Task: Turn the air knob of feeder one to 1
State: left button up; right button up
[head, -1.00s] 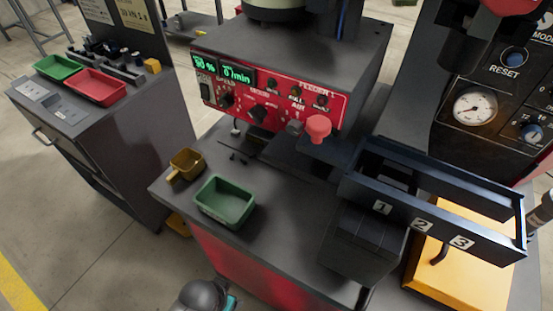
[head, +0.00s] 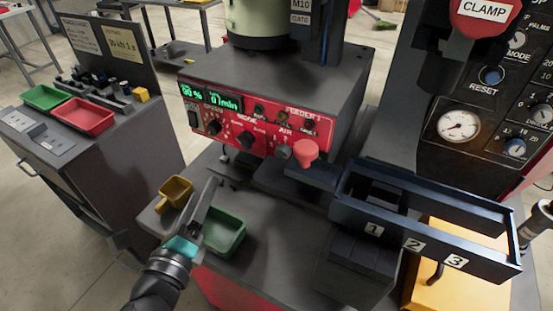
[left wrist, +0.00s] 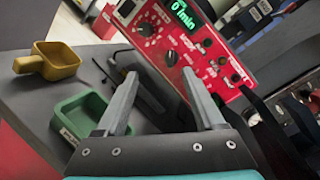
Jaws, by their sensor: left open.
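The red control panel of feeder one (head: 262,122) faces me in the head view, with a lit green display (head: 210,98) at its left. The air knob (head: 283,151) is a small grey knob low on the panel under the AIR label, partly beside a red mushroom button (head: 305,150). Its exact setting is too small to read. My left gripper (head: 210,190) is in front of the panel and lower left, above the green tray, apart from the knob. In the left wrist view its two fingers (left wrist: 160,90) are spread and empty, pointing toward the panel (left wrist: 165,40).
A green tray (head: 238,246) and a yellow scoop (head: 163,206) lie on the grey table near my left gripper. A dark numbered rack (head: 345,215) stands to the right, beside a yellow block (head: 480,288). A press panel (head: 500,110) with a gauge stands far right.

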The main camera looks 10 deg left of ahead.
pick_arm(q)
jog(key=s+d+m+h, duration=0.2)
jog(key=d+m+h, duration=0.4)
jog(key=m, duration=0.4)
jog(key=m+p, duration=0.1)
jog(key=p, duration=0.3)
send_near(282, 154)
jog(key=shift+g+h, duration=0.3)
jog(key=shift+g, duration=0.1)
jog(key=x, duration=0.6)
jog(key=shift+w+a+r, duration=0.2)
jog(key=shift+w, duration=0.25)
jog(key=shift+w+d, duration=0.2)
jog(key=shift+w, duration=0.25)
jog(key=shift+c, duration=0.2)
grip_shut()
